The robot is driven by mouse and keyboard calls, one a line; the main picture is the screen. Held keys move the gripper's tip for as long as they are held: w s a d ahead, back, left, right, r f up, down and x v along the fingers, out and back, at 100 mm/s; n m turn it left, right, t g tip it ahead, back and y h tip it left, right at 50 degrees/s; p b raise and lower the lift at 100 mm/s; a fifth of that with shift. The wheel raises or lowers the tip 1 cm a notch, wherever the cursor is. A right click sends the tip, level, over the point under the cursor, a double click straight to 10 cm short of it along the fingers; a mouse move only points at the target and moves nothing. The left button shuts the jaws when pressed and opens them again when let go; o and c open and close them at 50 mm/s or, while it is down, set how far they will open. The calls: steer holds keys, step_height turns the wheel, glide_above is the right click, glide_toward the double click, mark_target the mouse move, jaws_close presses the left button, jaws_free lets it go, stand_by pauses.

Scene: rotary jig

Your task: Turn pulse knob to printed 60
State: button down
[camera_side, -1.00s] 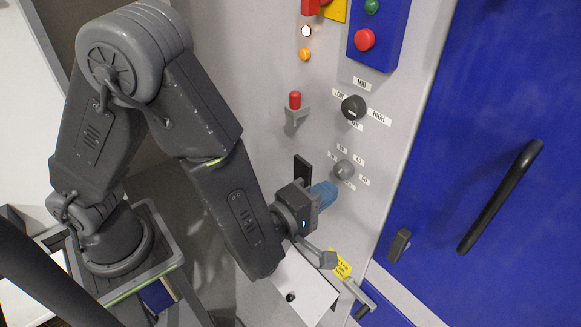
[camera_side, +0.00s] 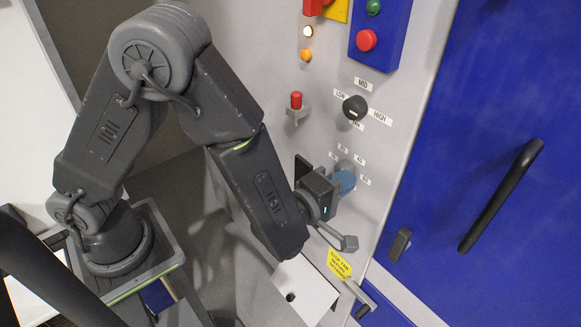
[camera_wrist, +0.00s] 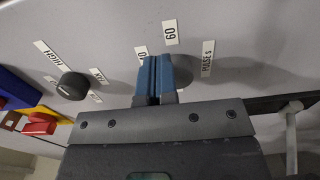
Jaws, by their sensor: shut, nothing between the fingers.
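The pulse knob (camera_side: 346,165) is a small grey round knob on the light grey panel, mostly hidden behind my gripper in the side view. Small printed labels surround it, including the 60 label (camera_wrist: 170,32) and the PULSE s label (camera_wrist: 208,58). My gripper (camera_side: 345,181) has blue fingers that are shut together and empty. In the wrist view the closed fingertips (camera_wrist: 155,75) are in front of the knob area, just below the labels. I cannot tell whether they touch the knob. The knob's pointer is hidden.
A black LOW/MID/HIGH knob (camera_side: 355,107) sits above on the panel. A red-topped switch (camera_side: 296,102) is to its left. A blue box with a red button (camera_side: 366,40) is at the top. A blue door with a black handle (camera_side: 500,195) is at the right.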

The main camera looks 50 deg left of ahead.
steer(key=shift+w+f, duration=0.35)
steer(key=shift+w, duration=0.1)
steer(key=shift+f, duration=0.7)
steer(key=shift+a+f, duration=0.1)
steer(key=shift+f, duration=0.3)
stand_by(0.6)
steer(key=shift+d+f, duration=0.1)
steer(key=shift+d, duration=0.2)
steer(key=shift+s+d, duration=0.1)
steer(key=shift+s, duration=0.35)
steer(key=s, duration=0.5)
